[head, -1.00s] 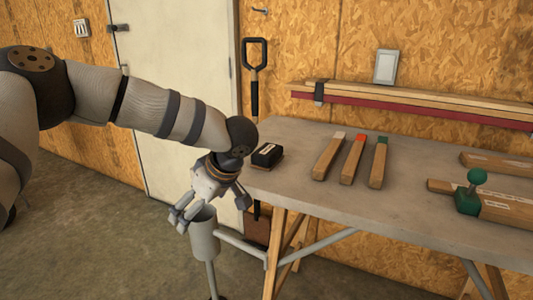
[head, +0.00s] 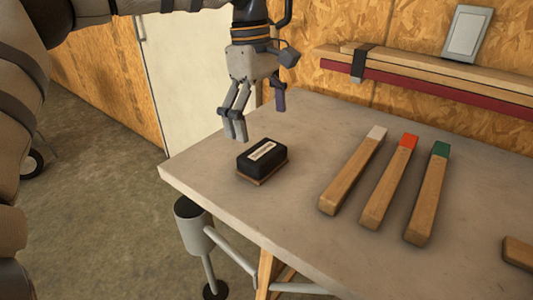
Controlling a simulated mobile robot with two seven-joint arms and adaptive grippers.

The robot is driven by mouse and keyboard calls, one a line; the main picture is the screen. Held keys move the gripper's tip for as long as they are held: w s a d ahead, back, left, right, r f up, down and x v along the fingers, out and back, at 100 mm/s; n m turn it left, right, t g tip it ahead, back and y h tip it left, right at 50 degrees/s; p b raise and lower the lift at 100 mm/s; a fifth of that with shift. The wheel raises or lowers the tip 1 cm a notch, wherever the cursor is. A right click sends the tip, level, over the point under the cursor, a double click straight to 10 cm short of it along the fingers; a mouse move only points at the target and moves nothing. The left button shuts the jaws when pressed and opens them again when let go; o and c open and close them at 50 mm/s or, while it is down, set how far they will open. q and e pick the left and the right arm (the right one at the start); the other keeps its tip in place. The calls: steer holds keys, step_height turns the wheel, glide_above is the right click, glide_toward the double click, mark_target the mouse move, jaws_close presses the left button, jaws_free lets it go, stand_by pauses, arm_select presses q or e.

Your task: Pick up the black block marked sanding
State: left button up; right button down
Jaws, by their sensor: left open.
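The black block (head: 263,158) lies near the left corner of the grey workbench (head: 300,233). It has a white label on top, too small to read, and a brown layer along its bottom. My left gripper (head: 259,121) is above and just behind the block, pointing down, with its fingers apart and nothing between them. A gap shows between the fingertips and the block. My right gripper is not in view.
Three wooden sticks with white (head: 353,170), red (head: 389,182) and green (head: 428,194) ends lie right of the block. Another wooden piece (head: 518,252) is at the right edge. A grey cup-shaped holder (head: 193,228) is beside the bench. Boards run along the wall behind.

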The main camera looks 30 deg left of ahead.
mark_target(262, 151)
arm_select(q)
steer(key=f, duration=0.7)
steer(key=shift+s+d, duration=0.15)
steer(key=shift+d, duration=0.1)
steer(key=c, duration=1.2)
